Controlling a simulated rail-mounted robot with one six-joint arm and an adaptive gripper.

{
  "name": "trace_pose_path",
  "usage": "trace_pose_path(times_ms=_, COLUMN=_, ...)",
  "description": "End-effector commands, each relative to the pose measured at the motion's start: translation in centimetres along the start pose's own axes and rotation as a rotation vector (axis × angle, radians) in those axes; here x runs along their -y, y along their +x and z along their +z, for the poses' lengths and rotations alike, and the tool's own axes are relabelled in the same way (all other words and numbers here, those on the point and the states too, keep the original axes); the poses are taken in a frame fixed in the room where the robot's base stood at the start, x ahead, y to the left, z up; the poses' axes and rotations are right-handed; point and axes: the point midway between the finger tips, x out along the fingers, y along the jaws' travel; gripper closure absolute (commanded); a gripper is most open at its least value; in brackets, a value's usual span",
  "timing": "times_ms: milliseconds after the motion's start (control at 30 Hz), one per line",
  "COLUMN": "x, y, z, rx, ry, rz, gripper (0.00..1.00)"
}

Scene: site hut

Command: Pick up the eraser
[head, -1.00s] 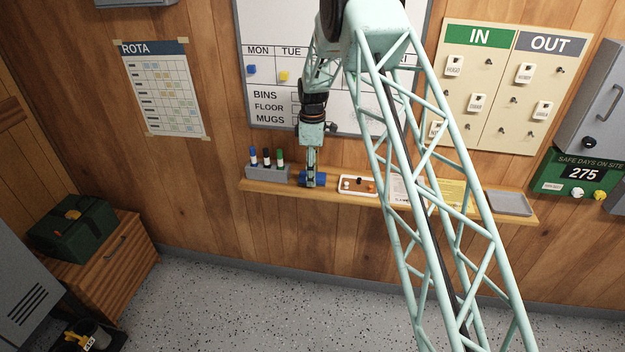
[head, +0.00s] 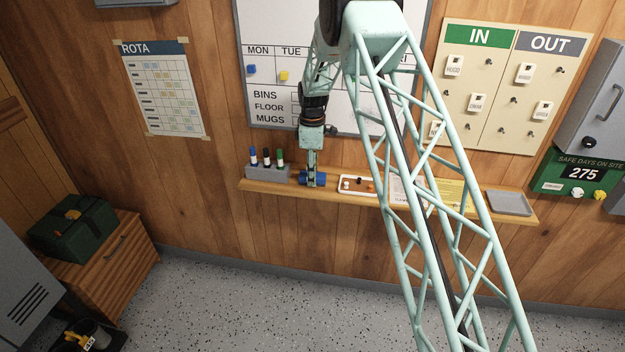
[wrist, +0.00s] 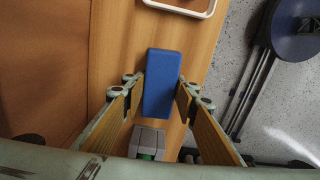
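The blue eraser (wrist: 161,83) lies on the wooden shelf (wrist: 203,30), seen from above in the wrist view. It also shows in the head view (head: 320,178), partly covered by my gripper (head: 312,182). In the wrist view my gripper (wrist: 161,88) has one finger on each side of the eraser, with the tips close to its long sides. A narrow strip of shelf shows beside the left finger; on the right the gap is very thin. The fingers look open around the eraser. Whether either tip touches it is hard to tell.
A grey holder (head: 268,173) with blue, black and green markers stands just left of the eraser. A white-rimmed tray (head: 357,185) with small items lies to its right. The whiteboard (head: 275,115) hangs on the wall behind. My arm hides part of the shelf.

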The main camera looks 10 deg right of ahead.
Motion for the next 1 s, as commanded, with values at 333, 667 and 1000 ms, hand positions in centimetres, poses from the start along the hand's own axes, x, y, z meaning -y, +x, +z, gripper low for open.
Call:
trace_pose_path(times_ms=333, x=0.0, y=0.0, z=0.0, rx=0.0, ry=0.0, rz=0.0, gripper=0.84)
trace_pose_path(times_ms=667, x=0.0, y=-1.1, z=0.0, rx=0.0, ry=0.0, rz=0.0, gripper=0.84)
trace_pose_path(times_ms=1000, x=0.0, y=-3.7, z=0.0, rx=0.0, ry=0.0, rz=0.001, gripper=0.84)
